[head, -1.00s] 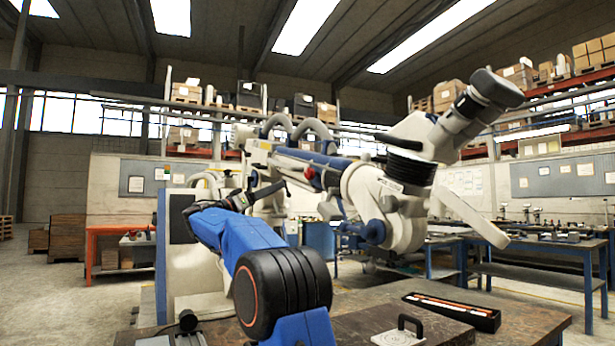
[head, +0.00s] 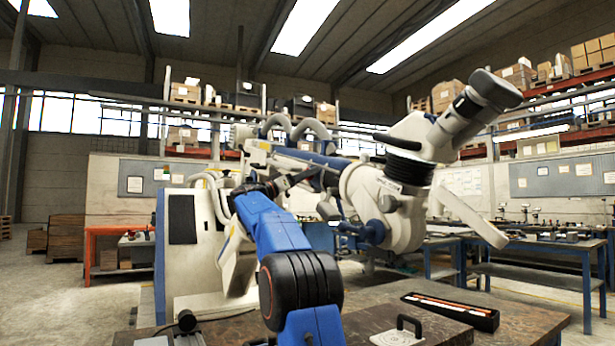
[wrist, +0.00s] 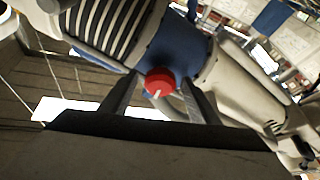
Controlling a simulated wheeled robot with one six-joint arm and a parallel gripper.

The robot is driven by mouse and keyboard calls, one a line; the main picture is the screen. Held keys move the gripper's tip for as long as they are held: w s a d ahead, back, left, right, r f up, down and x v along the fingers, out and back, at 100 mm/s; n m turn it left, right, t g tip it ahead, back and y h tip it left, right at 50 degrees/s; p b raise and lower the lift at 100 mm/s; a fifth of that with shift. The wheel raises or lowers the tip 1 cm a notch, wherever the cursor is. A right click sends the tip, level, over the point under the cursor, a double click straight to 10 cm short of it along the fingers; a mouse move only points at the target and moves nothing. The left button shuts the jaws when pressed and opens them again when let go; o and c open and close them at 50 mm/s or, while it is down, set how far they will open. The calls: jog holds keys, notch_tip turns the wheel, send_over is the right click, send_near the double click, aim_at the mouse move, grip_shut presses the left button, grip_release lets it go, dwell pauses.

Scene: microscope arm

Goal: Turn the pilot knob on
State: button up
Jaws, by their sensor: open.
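The pilot knob (wrist: 160,81) is a red round knob with a pale pointer mark, on a blue section of the microscope arm. In the wrist view the mark points toward the lower edge of the picture. My gripper (wrist: 161,88) is open, one dark finger to each side of the knob, with gaps between fingers and knob. I cannot tell how deep the knob sits between the fingertips. In the head view my gripper is at the microscope arm (head: 365,190), and the knob is hidden there.
White ribbed and smooth housings of the microscope arm lie close around the knob in the wrist view. In the head view a table (head: 545,322) in front holds a black tray (head: 450,312) and a plate with a black handle (head: 397,337).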

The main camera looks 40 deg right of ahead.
jog(key=shift+d+r, duration=0.15)
jog(key=shift+d, duration=0.2)
jog(key=c, duration=1)
